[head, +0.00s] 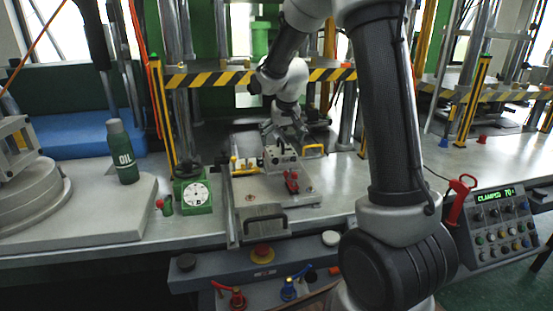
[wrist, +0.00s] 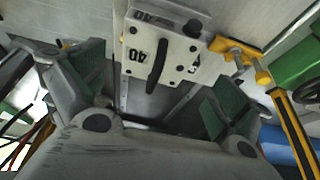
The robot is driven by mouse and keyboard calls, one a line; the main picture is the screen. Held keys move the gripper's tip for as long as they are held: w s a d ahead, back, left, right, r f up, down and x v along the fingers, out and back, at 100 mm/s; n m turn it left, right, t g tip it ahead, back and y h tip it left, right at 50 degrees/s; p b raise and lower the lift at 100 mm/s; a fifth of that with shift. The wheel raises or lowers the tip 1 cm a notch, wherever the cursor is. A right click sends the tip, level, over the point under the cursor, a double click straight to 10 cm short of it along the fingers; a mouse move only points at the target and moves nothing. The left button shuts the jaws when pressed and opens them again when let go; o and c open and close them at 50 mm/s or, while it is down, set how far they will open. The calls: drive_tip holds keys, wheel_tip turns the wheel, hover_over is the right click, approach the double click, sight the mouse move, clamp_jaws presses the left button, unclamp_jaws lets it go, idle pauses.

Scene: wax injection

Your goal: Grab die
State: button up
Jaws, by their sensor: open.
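The die is a pale grey block marked "40" with dark round holes and a black handle. It sits on the machine's grey sliding plate (head: 245,188), and in the head view the die (head: 280,157) is just below my gripper (head: 287,130). In the wrist view the die (wrist: 185,52) lies ahead of my gripper (wrist: 158,95), between the directions of its two fingers. The fingers have green pads and are spread apart with nothing between them. The black handle points toward the gap. I cannot tell the exact distance from fingers to die.
Yellow clamps flank the die; one clamp (wrist: 238,50) is close to it. A red toggle clamp (head: 291,182) stands on the plate. A green dial gauge (head: 193,192) and a green oil bottle (head: 122,152) are left. A striped bar (head: 215,79) crosses behind. The panel (head: 497,225) reads "CLAMPED".

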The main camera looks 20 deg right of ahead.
sight(280, 150)
drive_tip(key=x, duration=0.7)
drive_tip(key=shift+w+d+f, duration=0.1)
drive_tip(key=shift+d, duration=0.15)
drive_tip(key=c, duration=1.7)
